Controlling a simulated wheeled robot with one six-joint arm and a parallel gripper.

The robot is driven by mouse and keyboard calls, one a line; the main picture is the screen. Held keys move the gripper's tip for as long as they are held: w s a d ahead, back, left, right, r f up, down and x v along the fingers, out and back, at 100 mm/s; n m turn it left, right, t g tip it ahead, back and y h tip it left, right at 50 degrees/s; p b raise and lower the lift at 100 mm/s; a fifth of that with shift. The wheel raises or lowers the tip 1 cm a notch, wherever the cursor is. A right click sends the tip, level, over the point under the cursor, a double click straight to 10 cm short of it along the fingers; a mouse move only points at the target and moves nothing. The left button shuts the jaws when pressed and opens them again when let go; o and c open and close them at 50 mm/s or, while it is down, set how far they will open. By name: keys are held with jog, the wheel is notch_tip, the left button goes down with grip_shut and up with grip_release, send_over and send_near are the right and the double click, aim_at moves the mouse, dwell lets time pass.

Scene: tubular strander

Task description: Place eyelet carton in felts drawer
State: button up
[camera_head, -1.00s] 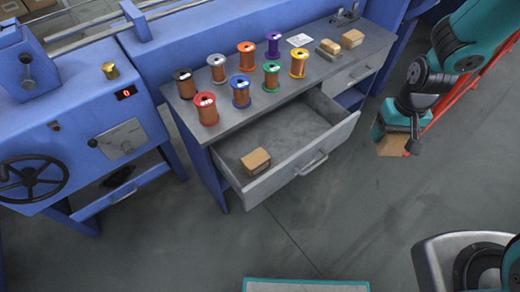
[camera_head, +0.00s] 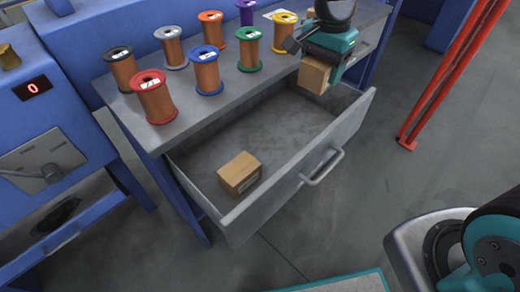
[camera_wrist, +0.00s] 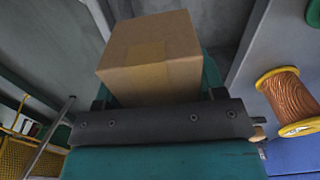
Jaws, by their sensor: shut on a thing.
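My gripper (camera_head: 318,58) is shut on a small brown carton (camera_head: 314,76), which hangs below it above the far right end of the open drawer. The held carton also fills the upper middle of the wrist view (camera_wrist: 155,58), between the fingers. The open drawer (camera_head: 300,185) is grey, with a bar handle on its front. Another brown carton (camera_head: 239,173) with a label on its side lies in the drawer's near left part. The printing on the held carton cannot be read.
Several wire spools stand on the bench top (camera_head: 140,115) above the drawer, among them a red one (camera_head: 153,97) and a yellow one (camera_head: 284,33) close to my gripper. The drawer's middle is clear. A red frame (camera_head: 445,85) stands at the right.

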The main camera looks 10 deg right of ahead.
jog(key=shift+w+a+f, duration=0.15)
jog(key=shift+w+f, duration=0.1)
jog(key=shift+f, duration=0.05)
jog(key=shift+w+f+m+b, duration=0.2)
jog(key=shift+m+b, duration=0.1)
jog(key=shift+b, duration=0.1)
jog(key=b, duration=0.5)
send_over(302, 139)
notch_tip(302, 139, down, 14)
jog(key=shift+f, duration=0.1)
jog(key=shift+f+b, duration=0.5)
jog(key=shift+f, duration=2)
jog(key=shift+f, duration=0.15)
jog(key=o, duration=1.1)
